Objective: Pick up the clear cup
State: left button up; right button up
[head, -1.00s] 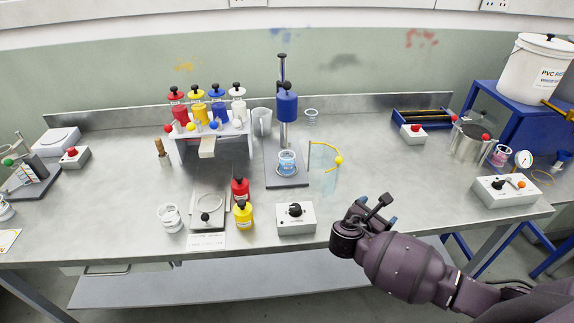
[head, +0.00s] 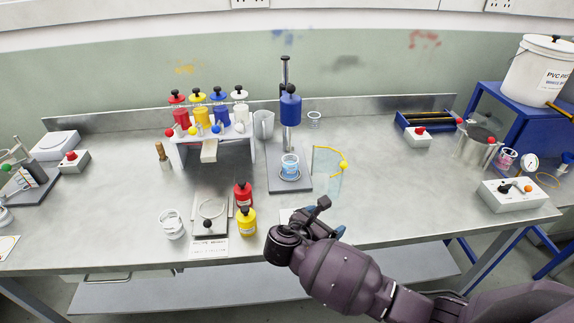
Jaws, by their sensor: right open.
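Several cups are in view, and I cannot tell which one the task means. A clear cup with blue contents (head: 290,166) stands on the mixer base under the blue mixer head (head: 291,110). A small clear cup (head: 314,119) stands at the back, right of the mixer. A whitish clear cup (head: 172,224) stands at the front left. My right gripper (head: 329,217) is open over the front edge of the bench, below and right of the mixer, touching no cup. My left gripper is out of view.
A curved clear guard (head: 327,172) with a yellow rim stands right of the mixer. Red (head: 243,194) and yellow (head: 246,221) bottles stand left of my gripper. A knob box is mostly hidden behind it.

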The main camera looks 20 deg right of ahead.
aim_at(289, 161)
jog(key=i+j, duration=0.1)
jog(key=i, duration=0.35)
jog(key=i+j, duration=0.1)
jog(key=i, duration=0.35)
